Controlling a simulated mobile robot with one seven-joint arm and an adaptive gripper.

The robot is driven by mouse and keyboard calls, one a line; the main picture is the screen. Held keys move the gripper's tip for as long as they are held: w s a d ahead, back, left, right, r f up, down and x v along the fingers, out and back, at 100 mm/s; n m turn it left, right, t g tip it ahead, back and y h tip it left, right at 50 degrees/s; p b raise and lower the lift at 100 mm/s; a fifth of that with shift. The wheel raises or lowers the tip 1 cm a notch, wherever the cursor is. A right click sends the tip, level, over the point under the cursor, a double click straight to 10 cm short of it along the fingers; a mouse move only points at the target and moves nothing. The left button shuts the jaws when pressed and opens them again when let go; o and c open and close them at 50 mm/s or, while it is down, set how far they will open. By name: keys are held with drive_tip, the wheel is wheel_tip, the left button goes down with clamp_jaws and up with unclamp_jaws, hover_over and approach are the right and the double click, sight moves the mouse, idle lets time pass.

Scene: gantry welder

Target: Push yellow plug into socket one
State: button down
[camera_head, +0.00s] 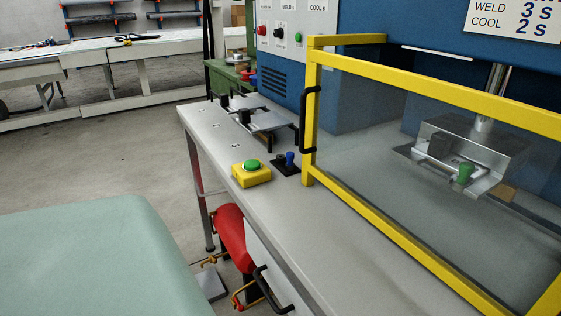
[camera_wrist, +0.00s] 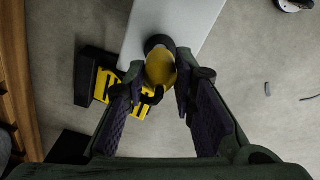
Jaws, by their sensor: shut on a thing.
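In the wrist view, my gripper (camera_wrist: 160,85) is shut on the yellow plug (camera_wrist: 160,69), a short rounded piece between the two fingertips. A dark round part (camera_wrist: 157,43) shows at the plug's far end, over a pale grey surface (camera_wrist: 180,14). I cannot tell whether this dark part belongs to the plug or to a socket, or whether the plug touches anything. No socket is marked as socket one in either view. My gripper and the yellow plug do not show in the head view.
In the head view, a yellow button box (camera_head: 251,178) and a small black block (camera_head: 286,164) with a blue piece sit on the grey bench (camera_head: 240,205). A yellow guard frame (camera_head: 440,87) stands right. In the wrist view, a black-and-yellow object (camera_wrist: 97,82) lies left; floor shows right.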

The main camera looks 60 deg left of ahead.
drive_tip(key=shift+f, duration=0.15)
drive_tip(key=shift+f+b, duration=0.9)
drive_tip(key=shift+f, duration=0.45)
drive_tip(key=c, duration=1.2)
unclamp_jaws()
drive_tip(key=shift+c, duration=0.2)
drive_tip(key=shift+r, duration=0.1)
wheel_tip(320, 180, up, 12)
